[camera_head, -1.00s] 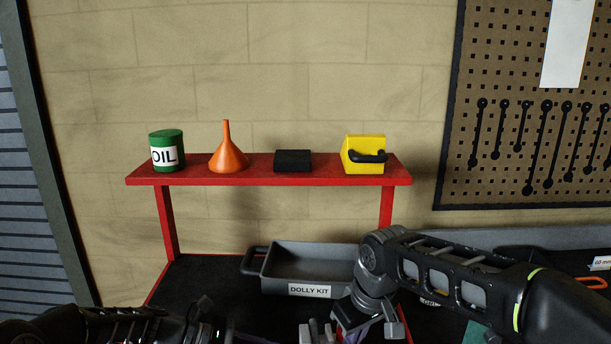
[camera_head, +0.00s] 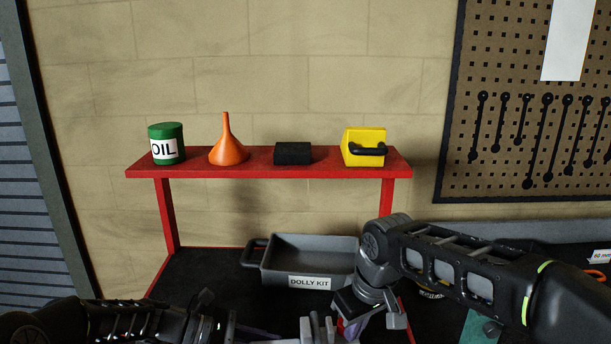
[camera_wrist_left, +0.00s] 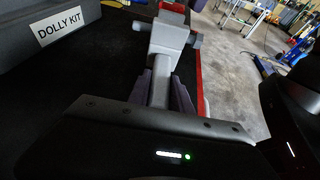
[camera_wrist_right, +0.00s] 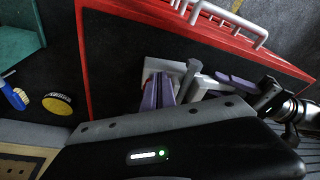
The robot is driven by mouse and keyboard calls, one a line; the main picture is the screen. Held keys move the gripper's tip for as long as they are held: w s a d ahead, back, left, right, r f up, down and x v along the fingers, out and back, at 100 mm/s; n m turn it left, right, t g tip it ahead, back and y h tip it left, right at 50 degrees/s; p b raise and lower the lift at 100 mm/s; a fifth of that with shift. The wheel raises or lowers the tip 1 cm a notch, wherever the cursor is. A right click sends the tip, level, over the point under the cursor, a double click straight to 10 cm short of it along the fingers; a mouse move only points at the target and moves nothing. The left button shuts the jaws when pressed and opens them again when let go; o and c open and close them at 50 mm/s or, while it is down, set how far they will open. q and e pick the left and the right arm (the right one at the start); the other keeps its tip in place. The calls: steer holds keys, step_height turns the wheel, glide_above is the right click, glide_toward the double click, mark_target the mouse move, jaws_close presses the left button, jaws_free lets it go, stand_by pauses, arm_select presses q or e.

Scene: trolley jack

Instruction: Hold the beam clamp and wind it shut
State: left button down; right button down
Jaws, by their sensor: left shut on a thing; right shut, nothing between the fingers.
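The grey beam clamp (camera_head: 318,328) shows at the bottom edge of the head view, partly cut off. In the left wrist view its body (camera_wrist_left: 168,38) lies ahead of my left gripper (camera_wrist_left: 161,90), whose purple fingers are shut around a grey bar of it. My left gripper is at the lower edge of the head view (camera_head: 262,336). My right gripper (camera_head: 356,328) is right beside the clamp. In the right wrist view its purple fingers (camera_wrist_right: 164,92) are together and empty, close to a grey upright post (camera_wrist_right: 189,80) of the clamp; contact is unclear.
A grey DOLLY KIT tray (camera_head: 312,243) stands behind the clamp on the black surface. A red shelf (camera_head: 240,171) above carries an oil can (camera_head: 166,145), funnel (camera_head: 228,148), black block (camera_head: 293,153) and yellow case (camera_head: 362,140). A yellow round tin (camera_wrist_right: 58,103) lies right of the clamp.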

steer(key=v, duration=0.3)
steer(key=w+v, duration=0.1)
steer(key=shift+s+a+r, duration=0.15)
steer(key=shift+a+r, duration=0.1)
steer(key=shift+r, duration=0.25)
steer(key=w+d, duration=0.1)
steer(key=w+d+r, duration=0.1)
steer(key=shift+d, duration=0.3)
steer(key=shift+f, duration=0.15)
steer(key=s+x, duration=0.1)
steer(key=x, duration=0.5)
steer(key=shift+d+f, duration=0.35)
steer(key=shift+f, duration=0.1)
steer(key=shift+a, duration=0.15)
stand_by(0.3)
steer(key=shift+s+a, duration=0.15)
steer(key=shift+a, duration=0.05)
